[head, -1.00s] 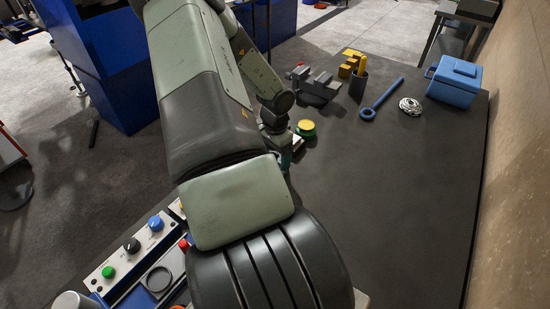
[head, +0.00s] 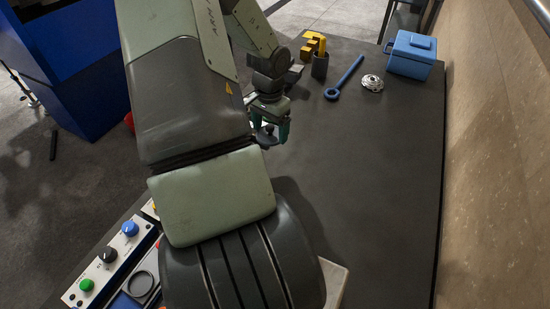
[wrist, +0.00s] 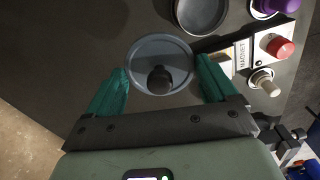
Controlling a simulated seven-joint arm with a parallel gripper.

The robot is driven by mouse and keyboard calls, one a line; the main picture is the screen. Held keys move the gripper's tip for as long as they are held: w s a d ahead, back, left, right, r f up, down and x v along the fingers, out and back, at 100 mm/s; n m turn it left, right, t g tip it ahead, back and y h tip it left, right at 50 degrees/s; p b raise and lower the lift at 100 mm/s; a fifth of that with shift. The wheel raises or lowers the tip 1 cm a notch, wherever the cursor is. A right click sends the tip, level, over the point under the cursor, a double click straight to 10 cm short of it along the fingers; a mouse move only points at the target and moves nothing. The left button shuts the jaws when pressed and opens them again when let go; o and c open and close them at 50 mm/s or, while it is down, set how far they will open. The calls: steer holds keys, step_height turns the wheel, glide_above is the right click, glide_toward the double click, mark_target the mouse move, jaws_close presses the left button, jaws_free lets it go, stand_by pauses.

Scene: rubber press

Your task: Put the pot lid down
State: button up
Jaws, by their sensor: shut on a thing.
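The pot lid is a grey disc with a dark round knob; in the wrist view the lid (wrist: 143,58) lies between the two teal fingers of my gripper (wrist: 160,85). In the head view my gripper (head: 270,128) is over the dark table, shut on the lid (head: 264,139), which shows only in part. A round, open grey vessel, perhaps the pot (wrist: 203,12), shows just beyond the lid in the wrist view. I cannot tell whether the lid touches anything below.
A control panel with a red button (wrist: 279,46) and a purple knob (wrist: 284,5) is beside the vessel. On the table stand a blue box (head: 410,55), a silver disc (head: 372,83), a blue ring-ended tool (head: 345,77) and a dark cup (head: 320,66). The table's right part is clear.

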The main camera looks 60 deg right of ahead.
steer(key=s, duration=0.1)
steer(key=s+f, duration=0.1)
steer(key=shift+s+d, duration=0.25)
steer(key=shift+s, duration=0.1)
glide_above(280, 163)
step_height(280, 163, down, 6)
steer(key=shift+s+r, duration=0.1)
steer(key=shift+r, duration=0.1)
steer(key=shift+f, duration=2.2)
steer(key=shift+f, duration=0.1)
steer(key=o, duration=0.8)
step_height(280, 163, up, 12)
steer(key=shift+r, duration=0.15)
